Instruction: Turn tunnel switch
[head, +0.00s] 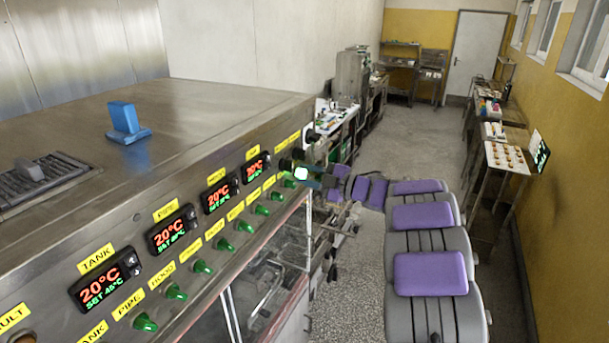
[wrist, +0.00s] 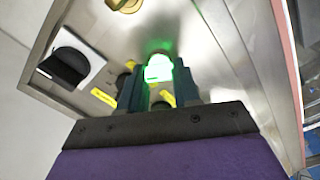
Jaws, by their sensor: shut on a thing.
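A row of green switches (head: 221,244) with yellow labels runs along the front of the steel machine. My gripper (head: 305,177) is at the far right end of this row, at a brightly glowing switch. In the wrist view, my gripper (wrist: 160,83) has its two dark fingers on either side of this lit green switch (wrist: 159,68) and is shut on it. Yellow labels lie near the fingers, but their text is too small or covered to read, so I cannot confirm which label belongs to it.
Red and green temperature displays (head: 168,231) sit beside the switches. A black knob on a white plate (wrist: 72,62) is left of my fingers. A blue object (head: 124,122) stands on the machine top. The aisle floor (head: 405,133) beyond is clear.

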